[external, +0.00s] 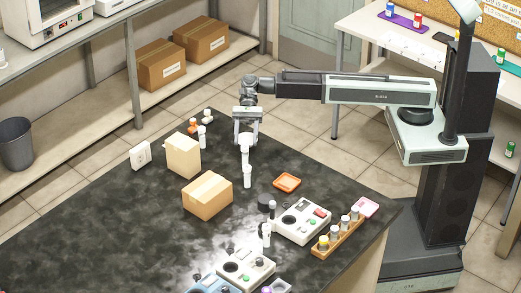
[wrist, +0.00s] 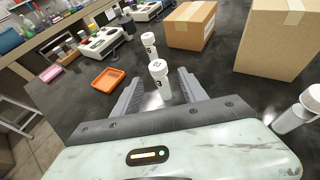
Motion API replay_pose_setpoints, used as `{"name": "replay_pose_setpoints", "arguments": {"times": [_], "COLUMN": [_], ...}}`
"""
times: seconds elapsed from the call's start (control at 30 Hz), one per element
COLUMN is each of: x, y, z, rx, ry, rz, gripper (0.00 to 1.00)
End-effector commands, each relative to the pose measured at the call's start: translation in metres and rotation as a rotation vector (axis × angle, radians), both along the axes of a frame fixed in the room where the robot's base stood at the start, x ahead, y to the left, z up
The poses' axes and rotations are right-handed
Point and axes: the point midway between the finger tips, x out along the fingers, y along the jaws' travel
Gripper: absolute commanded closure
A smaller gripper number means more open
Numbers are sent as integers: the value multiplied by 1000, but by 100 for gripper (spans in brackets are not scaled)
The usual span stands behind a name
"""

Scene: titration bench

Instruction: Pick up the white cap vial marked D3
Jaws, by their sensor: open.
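A white-capped vial (wrist: 160,82) stands upright between the two open fingers of my gripper (wrist: 160,76) in the wrist view. Its label shows a 3; the letter is hard to read. A second white-capped vial (wrist: 149,46) stands just beyond it, with its label too small to read. In the external view my gripper (external: 246,134) hangs over the bench, fingers down, around the nearer vial (external: 244,157). The farther vial (external: 247,178) stands clear in front of it. I cannot tell whether the fingers touch the vial.
An orange tray (external: 287,182) lies right of the vials. Cardboard boxes (external: 207,196) (external: 183,156) stand to the left. Another white vial (wrist: 297,108) is close at the right of the wrist view. Instruments (external: 301,221) and a wooden vial rack (external: 338,237) stand at the front right.

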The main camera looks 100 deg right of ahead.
Motion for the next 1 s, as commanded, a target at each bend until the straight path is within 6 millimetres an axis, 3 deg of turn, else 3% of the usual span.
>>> {"name": "replay_pose_setpoints", "arguments": {"times": [0.17,0.43,0.63,0.67,0.83,1.0], "x": [1,6,6,6,6,6], "y": [7,47,49,49,49,49], "z": [-4,-21,-19,-19,-19,-19], "rx": [-1,-2,-2,-2,-2,-2], "ry": [-1,-2,-2,-2,-2,-2], "rz": [0,1,-1,-1,0,0], "gripper": [50,50,50,52,100,100]}}
